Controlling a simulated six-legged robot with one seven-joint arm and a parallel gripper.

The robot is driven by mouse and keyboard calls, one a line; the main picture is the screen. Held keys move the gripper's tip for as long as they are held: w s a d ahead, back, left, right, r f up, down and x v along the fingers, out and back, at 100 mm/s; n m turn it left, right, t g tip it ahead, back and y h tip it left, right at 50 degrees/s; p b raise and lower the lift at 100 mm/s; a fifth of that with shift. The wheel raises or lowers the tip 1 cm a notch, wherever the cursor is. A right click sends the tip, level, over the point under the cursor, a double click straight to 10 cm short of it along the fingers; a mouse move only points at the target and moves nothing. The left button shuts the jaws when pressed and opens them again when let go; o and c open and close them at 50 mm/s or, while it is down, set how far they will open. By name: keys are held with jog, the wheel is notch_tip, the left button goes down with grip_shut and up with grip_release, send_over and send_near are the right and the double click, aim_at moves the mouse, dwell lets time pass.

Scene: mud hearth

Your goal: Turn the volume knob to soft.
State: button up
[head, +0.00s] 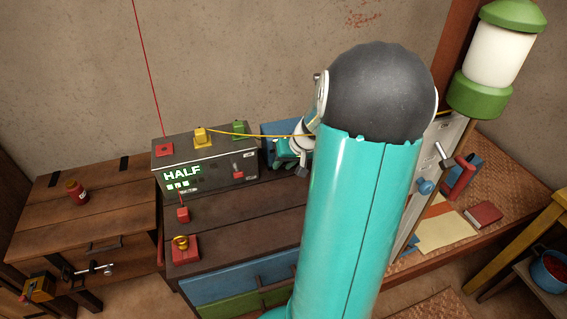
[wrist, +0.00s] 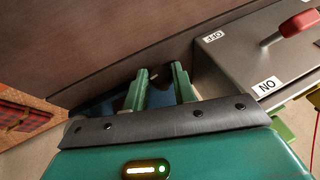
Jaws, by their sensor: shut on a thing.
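The dark grey radio box (head: 215,181) stands on the wooden bench, its lit display (head: 183,173) reading HALF above several white bars. A red lever (head: 238,173) is on its front; the wrist view shows this lever (wrist: 295,27) between OFF and ON labels. My gripper (head: 290,160) is low at the right of the radio, in front of a blue box (head: 275,129). The knob's pointer and marks do not show.
Yellow (head: 201,137) and green (head: 238,129) pieces stand on the radio; a yellow cord runs right. A red block with a yellow ring (head: 183,248) is in front. A red jar (head: 76,191) stands left. A green and white lamp (head: 499,55) hangs right.

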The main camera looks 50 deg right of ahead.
jog(key=y, duration=0.1)
jog(key=t+y, duration=0.1)
jog(key=m+t+y, duration=0.1)
jog(key=shift+s+d+f+y, duration=0.2)
jog(key=shift+d+f+y, duration=0.05)
jog(key=shift+d+y, duration=0.1)
jog(key=shift+d+f+m+t+y, duration=0.15)
jog(key=shift+m+t+y, duration=0.25)
jog(key=shift+t+y, duration=0.6)
jog(key=shift+y, duration=0.25)
jog(key=o, duration=1)
